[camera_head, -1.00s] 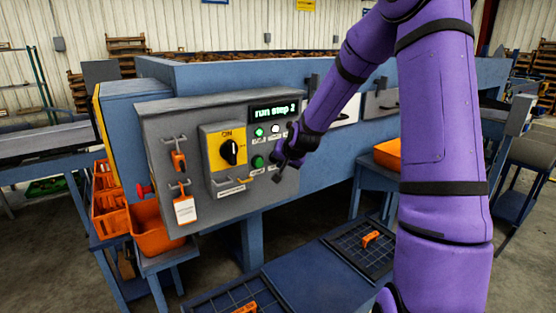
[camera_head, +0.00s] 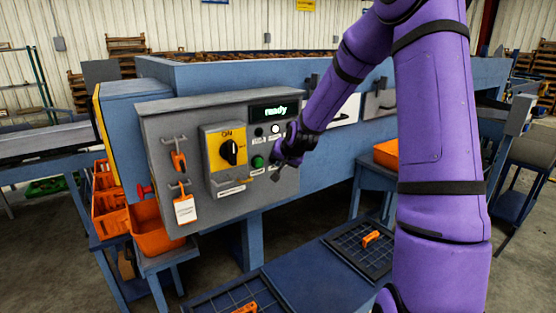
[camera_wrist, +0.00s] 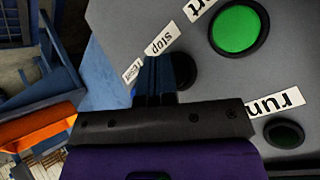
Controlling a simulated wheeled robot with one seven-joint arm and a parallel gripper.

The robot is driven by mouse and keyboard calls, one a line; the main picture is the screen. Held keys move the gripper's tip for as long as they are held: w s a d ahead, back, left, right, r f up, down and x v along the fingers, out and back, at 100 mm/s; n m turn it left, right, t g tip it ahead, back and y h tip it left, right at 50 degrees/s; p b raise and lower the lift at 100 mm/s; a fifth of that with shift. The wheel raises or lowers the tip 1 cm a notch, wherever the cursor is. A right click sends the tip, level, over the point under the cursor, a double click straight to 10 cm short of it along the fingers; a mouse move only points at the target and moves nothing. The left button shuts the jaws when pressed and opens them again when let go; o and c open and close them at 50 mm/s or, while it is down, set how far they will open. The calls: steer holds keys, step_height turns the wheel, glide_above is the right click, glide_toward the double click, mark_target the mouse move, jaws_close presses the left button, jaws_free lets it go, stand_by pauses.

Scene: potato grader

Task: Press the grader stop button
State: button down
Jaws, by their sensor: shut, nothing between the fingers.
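The grey control panel (camera_head: 220,113) stands on the front of the blue grader, and its display (camera_head: 275,112) reads "ready". My gripper (camera_head: 277,172) is at the panel's lower right, just right of the green start button (camera_head: 257,162). In the wrist view my gripper (camera_wrist: 157,62) is shut and empty, its fingertips over the dark round stop button (camera_wrist: 184,70) beside the "stop" label (camera_wrist: 165,40). The fingers hide part of that button; I cannot tell whether they touch it. The green start button (camera_wrist: 236,29) and the unlit run lamp (camera_wrist: 284,134) are also there.
A yellow plate with a black rotary switch (camera_head: 229,152) sits left of the buttons. Orange tags hang on the panel's left; a red knob (camera_head: 145,190) and an orange bin (camera_head: 148,229) are below left. A blue table (camera_head: 312,262) stands in front.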

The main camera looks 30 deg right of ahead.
steer(key=shift+s, duration=0.85)
steer(key=shift+s+d, duration=0.1)
steer(key=shift+s, duration=0.05)
steer(key=shift+s, duration=2.4)
steer(key=s+a+r+n+g+h, duration=0.15)
steer(key=s+a+r+n, duration=0.35)
steer(key=s+a+r, duration=0.7)
steer(key=s+a+r+n+g+y, duration=0.1)
steer(key=s+r, duration=0.2)
steer(key=s, duration=0.7)
steer(key=s+a+r+n+g+y, duration=0.1)
steer(key=s+r, duration=0.3)
steer(key=s, duration=0.6)
steer(key=shift+a+n, duration=0.4)
steer(key=shift+n, duration=0.2)
